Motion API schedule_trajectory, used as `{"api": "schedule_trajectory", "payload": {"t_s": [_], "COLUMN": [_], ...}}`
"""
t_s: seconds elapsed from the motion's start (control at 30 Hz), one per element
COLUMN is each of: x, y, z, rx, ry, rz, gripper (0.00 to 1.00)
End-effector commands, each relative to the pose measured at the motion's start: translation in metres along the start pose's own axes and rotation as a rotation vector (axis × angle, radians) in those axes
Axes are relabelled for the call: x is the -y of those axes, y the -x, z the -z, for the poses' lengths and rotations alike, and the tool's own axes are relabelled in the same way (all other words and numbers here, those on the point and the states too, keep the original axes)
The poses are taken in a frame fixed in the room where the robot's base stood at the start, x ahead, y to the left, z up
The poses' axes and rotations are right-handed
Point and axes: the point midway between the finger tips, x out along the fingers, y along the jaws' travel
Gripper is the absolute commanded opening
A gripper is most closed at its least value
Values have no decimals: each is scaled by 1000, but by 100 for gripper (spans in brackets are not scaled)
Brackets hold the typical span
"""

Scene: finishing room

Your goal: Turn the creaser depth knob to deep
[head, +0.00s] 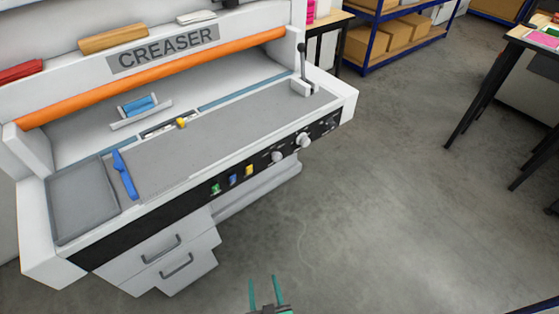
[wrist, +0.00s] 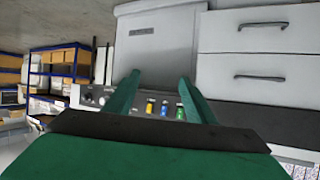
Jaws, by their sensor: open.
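The white creaser (head: 190,130) stands at the left with a black control panel along its front. Two pale knobs sit on the panel's right part, a left knob (head: 277,156) and a right knob (head: 303,140). Their labels are too small to read, so I cannot tell which is the depth knob or where it points. In the wrist view the black panel (wrist: 225,112) shows beyond my fingers, with knobs small at its left. My gripper (head: 263,279) is open and empty, low in front of the creaser and apart from it. Its green fingers (wrist: 160,76) are spread in the wrist view.
Green, blue and yellow switches (head: 233,180) sit left of the knobs. A black lever (head: 302,60) stands above the creaser's right end. Drawers (head: 165,255) are below the panel. The grey floor (head: 400,190) at the right is clear. Blue shelving (head: 385,65) stands behind.

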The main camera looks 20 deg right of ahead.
Motion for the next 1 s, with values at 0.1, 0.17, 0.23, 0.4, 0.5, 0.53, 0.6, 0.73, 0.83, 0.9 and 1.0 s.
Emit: {"api": "schedule_trajectory", "payload": {"t_s": [0.1,0.17,0.23,0.4,0.5,0.53,0.6,0.73,0.83,0.9,1.0], "x": [-15,-22,-30,-52,-68,-73,-86,-111,-131,-144,-159], "y": [-48,-70,-94,-147,-174,-181,-196,-217,-227,-230,-231], "z": [12,19,29,64,91,101,122,168,204,227,254], "rx": [16,26,35,44,44,41,36,20,4,-8,-23], "ry": [-11,-13,-12,3,19,27,44,85,123,149,184], "rz": [10,24,43,102,144,158,189,252,298,328,364], "gripper": [50,50,50,50,50,50,50,50,50,50,50]}}
